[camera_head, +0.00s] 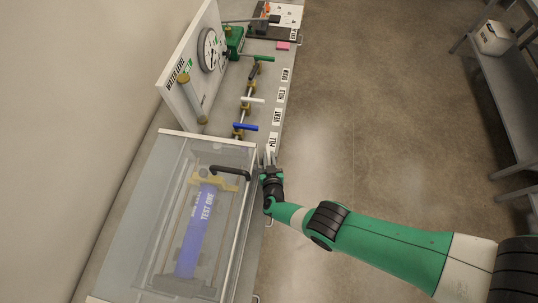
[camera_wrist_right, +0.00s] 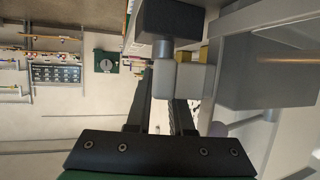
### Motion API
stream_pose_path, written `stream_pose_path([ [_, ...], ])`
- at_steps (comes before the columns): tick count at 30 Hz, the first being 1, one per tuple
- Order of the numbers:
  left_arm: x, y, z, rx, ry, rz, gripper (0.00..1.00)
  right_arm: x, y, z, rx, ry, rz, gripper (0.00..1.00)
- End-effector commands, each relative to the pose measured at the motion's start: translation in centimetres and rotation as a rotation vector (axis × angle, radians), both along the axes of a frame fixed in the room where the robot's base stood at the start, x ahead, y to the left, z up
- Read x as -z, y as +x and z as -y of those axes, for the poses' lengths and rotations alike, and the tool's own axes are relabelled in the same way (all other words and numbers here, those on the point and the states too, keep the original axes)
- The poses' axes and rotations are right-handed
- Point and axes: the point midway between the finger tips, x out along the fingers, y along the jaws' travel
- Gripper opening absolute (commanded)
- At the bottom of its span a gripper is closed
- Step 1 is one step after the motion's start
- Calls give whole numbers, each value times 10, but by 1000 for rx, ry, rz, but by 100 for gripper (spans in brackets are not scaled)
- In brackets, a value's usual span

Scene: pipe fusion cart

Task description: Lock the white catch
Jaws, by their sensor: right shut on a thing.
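The clear-lidded test box (camera_head: 172,132) stands on the cart, with a black handle (camera_head: 232,170) on its lid. The white catch (camera_head: 268,157) is small and pale at the box's right side, near its far corner, partly hidden by my right gripper (camera_head: 270,170). In the right wrist view, the pale grey-white catch piece (camera_wrist_right: 163,84) sits at the dark fingers of my right gripper (camera_wrist_right: 163,100), below a dark block (camera_wrist_right: 170,20). My right gripper is shut on it. The exact contact is partly hidden. My left gripper is not in view.
Beyond the box, valves with blue (camera_head: 245,127), white (camera_head: 252,100) and green (camera_head: 262,58) handles line the cart, beside a gauge panel (camera_head: 188,70). A blue pipe (camera_head: 196,235) lies inside the box. Open floor (camera_head: 390,110) is to the right.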

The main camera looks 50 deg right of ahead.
Motion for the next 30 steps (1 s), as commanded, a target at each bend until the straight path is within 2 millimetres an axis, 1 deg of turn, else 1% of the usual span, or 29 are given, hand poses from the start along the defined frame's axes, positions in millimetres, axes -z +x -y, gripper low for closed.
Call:
stream_pose_path([
  [3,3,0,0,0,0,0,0,-2,2,0,20,-2,4,0],
  [16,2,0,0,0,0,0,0,-3,1,0,30,-2,3,0],
  [17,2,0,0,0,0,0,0,-3,1,0,30,-3,3,24],
  [21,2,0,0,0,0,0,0,-2,1,0,29,-1,1,49],
  [22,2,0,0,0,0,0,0,-2,1,0,29,-1,1,50],
  [30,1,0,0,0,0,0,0,-2,-1,-1,29,-1,-1,50],
])
